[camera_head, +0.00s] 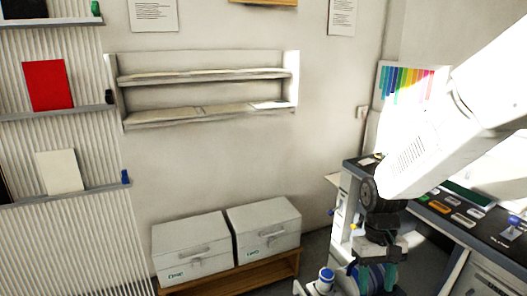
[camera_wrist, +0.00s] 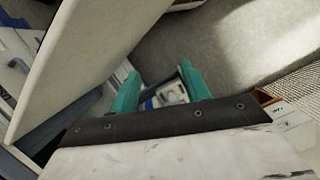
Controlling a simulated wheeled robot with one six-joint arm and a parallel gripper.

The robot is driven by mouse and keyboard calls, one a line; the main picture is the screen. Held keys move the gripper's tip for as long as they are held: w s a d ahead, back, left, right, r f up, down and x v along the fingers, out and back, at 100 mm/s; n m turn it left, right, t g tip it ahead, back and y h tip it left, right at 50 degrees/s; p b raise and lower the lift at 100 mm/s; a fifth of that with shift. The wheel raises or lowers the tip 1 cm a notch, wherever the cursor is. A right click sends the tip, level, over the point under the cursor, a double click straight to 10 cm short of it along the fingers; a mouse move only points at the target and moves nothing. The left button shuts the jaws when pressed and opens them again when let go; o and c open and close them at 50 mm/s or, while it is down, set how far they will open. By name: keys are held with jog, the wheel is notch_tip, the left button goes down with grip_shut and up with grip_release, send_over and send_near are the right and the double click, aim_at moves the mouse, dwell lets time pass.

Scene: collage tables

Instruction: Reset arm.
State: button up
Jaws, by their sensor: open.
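My arm reaches in from the right in the head view, its white link bright with light. My gripper (camera_head: 377,277) hangs at the arm's end, pointing down, with teal fingers. The wrist view shows the two teal fingers of my gripper (camera_wrist: 160,90) spread apart, with nothing held between them. Beyond the fingers a small white and blue item shows, too blurred to name.
A dark-topped worktable (camera_head: 437,209) with several small coloured items stands at the right. Two grey boxes (camera_head: 191,246) (camera_head: 264,229) sit on a low wooden bench (camera_head: 235,277). A wall shelf (camera_head: 205,76) and a ribbed panel with ledges (camera_head: 75,235) are behind.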

jog(key=s+r+t, duration=0.4)
jog(key=s+r, duration=1.3)
jog(key=r, duration=0.1)
jog(key=shift+d+r+m+t, duration=0.2)
jog(key=shift+d+m+t, duration=0.2)
